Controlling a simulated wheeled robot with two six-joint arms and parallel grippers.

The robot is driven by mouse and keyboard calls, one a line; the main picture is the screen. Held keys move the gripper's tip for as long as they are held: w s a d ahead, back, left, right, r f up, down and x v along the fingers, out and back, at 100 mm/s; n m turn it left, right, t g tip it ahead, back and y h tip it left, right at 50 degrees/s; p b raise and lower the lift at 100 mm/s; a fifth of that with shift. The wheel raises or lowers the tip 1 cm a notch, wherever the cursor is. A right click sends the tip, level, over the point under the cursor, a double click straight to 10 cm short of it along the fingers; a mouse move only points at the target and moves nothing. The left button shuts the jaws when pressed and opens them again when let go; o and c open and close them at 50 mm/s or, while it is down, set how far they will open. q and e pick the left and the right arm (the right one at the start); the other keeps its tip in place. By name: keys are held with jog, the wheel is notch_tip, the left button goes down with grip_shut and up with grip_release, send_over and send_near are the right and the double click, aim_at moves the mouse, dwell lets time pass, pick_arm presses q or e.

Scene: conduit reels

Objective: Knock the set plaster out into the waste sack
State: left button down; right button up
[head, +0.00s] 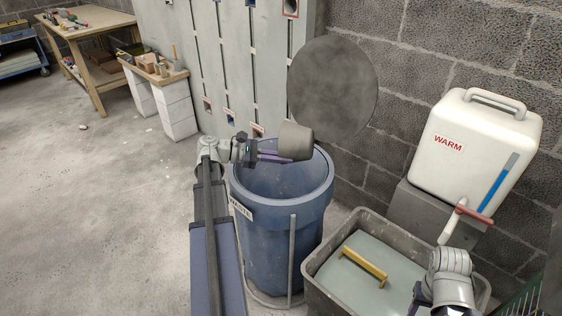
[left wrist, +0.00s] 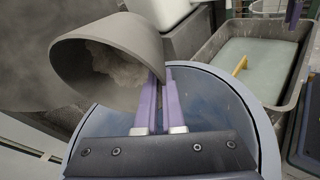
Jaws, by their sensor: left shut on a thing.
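The blue waste sack (head: 262,215), labelled WASTE, stands open-mouthed in a grey frame; its rim also shows in the left wrist view (left wrist: 262,130). My left gripper (head: 283,156) is shut on the wall of a grey bowl (head: 296,140), its purple fingers at the rim. The bowl is held tipped on its side over the back of the sack's mouth. In the left wrist view, the bowl (left wrist: 140,40) has pale, rough plaster (left wrist: 112,66) inside it. My right arm shows at the lower right in the head view, but its jaws cannot be made out.
A dark round disc (head: 333,83) stands upright behind the sack. To the right is a grey tub (head: 318,280) with pale contents and a yellow-handled thing (head: 363,266). A white WARM container (head: 475,140) with a red-handled tap stands behind it. Floor at left is mostly clear.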

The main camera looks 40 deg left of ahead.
aim_at(304, 159)
pick_arm(q)
jog(key=shift+d+r+p, duration=0.2)
jog(key=shift+p, duration=0.4)
jog(key=d+g+y+p, duration=0.1)
jog(key=y+p, duration=0.1)
jog(key=p, duration=0.1)
jog(key=w+d+m+g+y+p, duration=0.1)
jog(key=y+p, duration=0.1)
jog(key=p, duration=0.2)
jog(key=w+d+g+y+p, duration=0.1)
jog(key=d+g+y+p, duration=0.1)
jog(key=p, duration=0.2)
jog(key=shift+m, duration=0.3)
jog(key=shift+d+y, duration=0.15)
jog(key=shift+y, duration=0.25)
jog(key=g+y+p, duration=0.1)
jog(key=d+y+p, duration=0.1)
jog(key=p, duration=0.1)
jog(key=shift+w+d+r+m+g+y, duration=0.2)
jog(key=shift+w+m+g+y, duration=0.1)
jog(key=shift+w+m+g, duration=0.1)
jog(key=w+d+m+g+y, duration=0.1)
jog(key=w+d+g+y, duration=0.1)
jog(key=d+y, duration=0.3)
jog(key=shift+w+d+r+g+y+p, duration=0.2)
jog(key=shift+w+d+g+y+p, duration=0.2)
jog(key=shift+y, duration=0.3)
